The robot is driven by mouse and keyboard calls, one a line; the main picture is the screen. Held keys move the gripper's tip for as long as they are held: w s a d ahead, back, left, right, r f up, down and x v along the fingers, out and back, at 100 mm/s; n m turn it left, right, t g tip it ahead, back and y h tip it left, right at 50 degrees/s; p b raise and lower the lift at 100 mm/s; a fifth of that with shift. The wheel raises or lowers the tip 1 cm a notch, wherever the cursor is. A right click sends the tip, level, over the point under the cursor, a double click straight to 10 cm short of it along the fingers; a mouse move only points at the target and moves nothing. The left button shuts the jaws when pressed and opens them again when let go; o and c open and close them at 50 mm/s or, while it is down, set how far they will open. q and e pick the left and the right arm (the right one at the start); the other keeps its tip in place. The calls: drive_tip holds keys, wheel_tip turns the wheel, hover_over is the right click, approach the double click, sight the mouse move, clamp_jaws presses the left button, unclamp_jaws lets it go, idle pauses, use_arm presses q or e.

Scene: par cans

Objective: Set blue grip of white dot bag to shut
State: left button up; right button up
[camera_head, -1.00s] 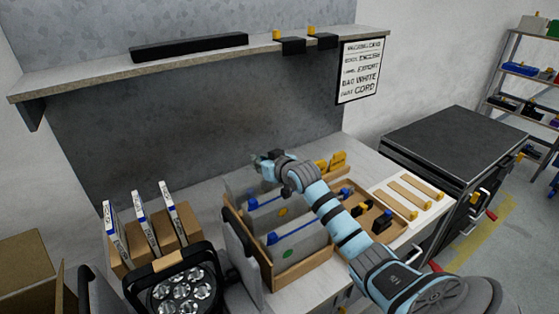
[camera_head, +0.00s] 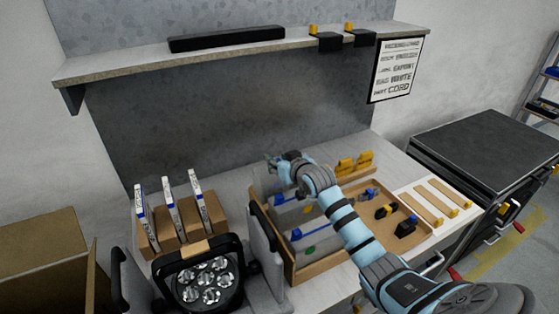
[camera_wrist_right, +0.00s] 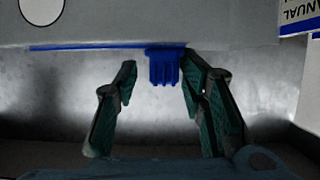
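The white dot bag shows in the right wrist view as a grey sheet (camera_wrist_right: 110,28) with a white dot (camera_wrist_right: 42,9), partly cut off by the frame. A blue strip (camera_wrist_right: 90,46) runs along its edge, with the blue grip (camera_wrist_right: 164,68) at the strip's right end. My right gripper (camera_wrist_right: 160,66) is open, one finger on each side of the grip. The right fingertip is very close to the grip; I cannot tell if they touch. In the head view my right gripper (camera_head: 273,161) is over the back of the wooden box (camera_head: 322,272), hiding the grip. My left gripper is not in view.
Nearer bags with blue strips stand in the box, one with a green dot (camera_head: 311,251). A lamp (camera_head: 205,277) and white-blue binders (camera_head: 172,207) stand left. A tray (camera_head: 415,240) with small black and yellow parts lies right. A shelf (camera_head: 240,55) hangs above.

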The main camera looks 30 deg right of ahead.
drive_tip(key=shift+s+f, duration=0.15)
drive_tip(key=shift+f, duration=0.2)
drive_tip(key=v, duration=0.7)
drive_tip(key=shift+s+d+r, duration=0.1)
drive_tip(key=shift+s+r, duration=0.1)
drive_tip(key=shift+r, duration=0.1)
drive_tip(key=shift+s+r, duration=0.25)
drive_tip(key=shift+s, duration=0.05)
drive_tip(key=shift+w, duration=0.1)
drive_tip(key=shift+f, duration=0.15)
